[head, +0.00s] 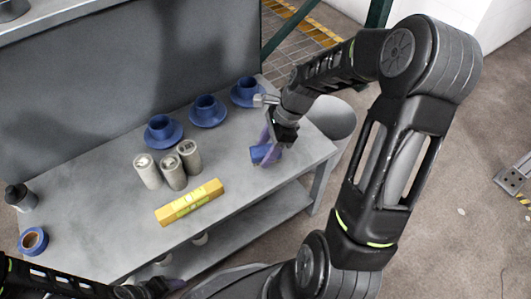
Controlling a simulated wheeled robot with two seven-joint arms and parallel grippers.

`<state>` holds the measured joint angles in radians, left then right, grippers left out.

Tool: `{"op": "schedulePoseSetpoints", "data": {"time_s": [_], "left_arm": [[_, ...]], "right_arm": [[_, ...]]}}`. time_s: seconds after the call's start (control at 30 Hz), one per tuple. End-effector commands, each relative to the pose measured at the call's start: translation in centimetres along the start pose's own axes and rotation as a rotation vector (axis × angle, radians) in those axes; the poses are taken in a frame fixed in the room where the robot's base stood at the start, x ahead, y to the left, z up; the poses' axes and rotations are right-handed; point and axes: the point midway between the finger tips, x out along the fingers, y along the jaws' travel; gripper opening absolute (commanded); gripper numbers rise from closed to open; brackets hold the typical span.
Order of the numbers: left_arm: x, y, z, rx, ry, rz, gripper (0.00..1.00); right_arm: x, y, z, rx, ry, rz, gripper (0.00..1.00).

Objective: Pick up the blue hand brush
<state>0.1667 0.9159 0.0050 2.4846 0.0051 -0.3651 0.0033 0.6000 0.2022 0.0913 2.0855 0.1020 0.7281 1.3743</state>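The blue hand brush (264,154) is at the right part of the grey workbench, near its front edge. My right gripper (268,142) points down over it, and its fingers overlap the brush in the picture. The gripper hides part of the brush. I cannot tell whether the fingers are closed on it or whether it touches the bench. My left gripper (172,287) shows only in part at the bottom edge, low in front of the bench, and its fingers are unclear.
On the workbench (110,222) stand blue cups on saucers (208,110), several grey cans (172,170), a yellow spirit level (189,202), a tape roll (33,241) and a dark-topped container (20,197). A grey bin (335,115) stands beyond the right end. A grey panel backs the bench.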

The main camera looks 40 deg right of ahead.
Motion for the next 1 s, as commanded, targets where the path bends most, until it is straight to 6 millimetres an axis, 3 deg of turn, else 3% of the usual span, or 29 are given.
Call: {"op": "schedulePoseSetpoints", "data": {"time_s": [0.6,1.0], "left_arm": [[0.0,0.0,0.0,0.0,0.0,0.0,0.62],[-0.5,0.2,0.1,0.001,-0.002,0.001,0.62]], "right_arm": [[0.0,0.0,0.0,0.0,0.0,0.0,0.0],[-1.0,-0.1,0.5,-0.001,0.0,-0.001,0.0]]}}
